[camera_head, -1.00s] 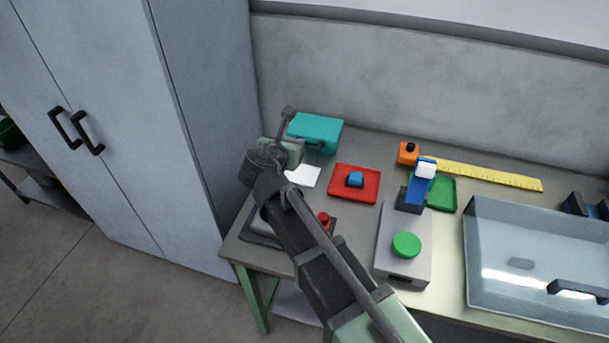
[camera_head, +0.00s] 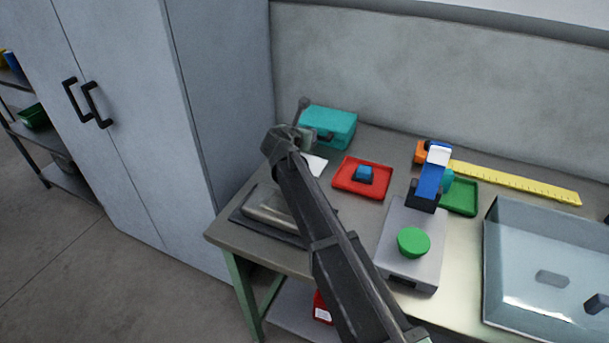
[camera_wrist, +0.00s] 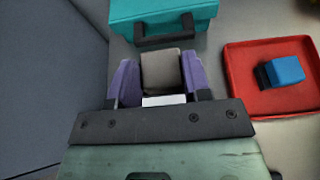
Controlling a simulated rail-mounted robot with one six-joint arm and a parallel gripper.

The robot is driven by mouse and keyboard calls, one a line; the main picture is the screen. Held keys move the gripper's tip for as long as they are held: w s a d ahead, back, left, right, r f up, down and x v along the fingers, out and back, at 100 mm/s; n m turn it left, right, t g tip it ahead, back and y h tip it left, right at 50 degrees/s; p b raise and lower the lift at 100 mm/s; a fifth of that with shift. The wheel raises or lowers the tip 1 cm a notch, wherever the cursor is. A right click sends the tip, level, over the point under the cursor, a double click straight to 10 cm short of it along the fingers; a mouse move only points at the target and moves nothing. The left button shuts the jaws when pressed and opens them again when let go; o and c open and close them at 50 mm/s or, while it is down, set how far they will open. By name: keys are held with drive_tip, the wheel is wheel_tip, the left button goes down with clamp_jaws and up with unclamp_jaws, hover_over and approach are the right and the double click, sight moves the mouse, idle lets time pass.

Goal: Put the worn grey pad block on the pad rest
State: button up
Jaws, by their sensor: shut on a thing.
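The grey pad block (camera_wrist: 161,72) is between the two purple fingers of my gripper (camera_wrist: 158,80) in the wrist view. My gripper is shut on it, close to the handle side of a teal case. In the head view my arm mostly hides the gripper, and I cannot make out the block there. I cannot tell for sure which thing is the pad rest. A red tray (camera_wrist: 245,85) with a blue block (camera_wrist: 284,71) lies to the right of the gripper; the tray also shows in the head view (camera_head: 345,183).
The teal case (camera_head: 335,124) stands at the back left. A labeller with a green knob (camera_head: 413,241) and blue arm (camera_head: 431,182), a green tray (camera_head: 462,200), a yellow ruler (camera_head: 520,181) and a clear-covered bin (camera_head: 535,240) fill the right. A metal plate (camera_head: 270,207) lies front left.

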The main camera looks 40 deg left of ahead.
wheel_tip(320, 180, down, 8)
drive_tip(key=b, duration=0.5)
drive_tip(key=shift+b, duration=0.3)
drive_tip(key=shift+r, duration=0.35)
drive_tip(key=shift+f, duration=0.2)
drive_tip(key=o, duration=1)
drive_tip(key=shift+c, duration=0.2)
drive_tip(key=shift+s+d+r+p, duration=0.1)
drive_tip(key=shift+s+r+p, duration=0.15)
drive_tip(key=shift+r+p, duration=0.2)
drive_tip(key=p+v, duration=0.4)
drive_tip(key=v, duration=0.7)
drive_tip(key=shift+s, duration=0.2)
drive_tip(key=shift+d, duration=0.1)
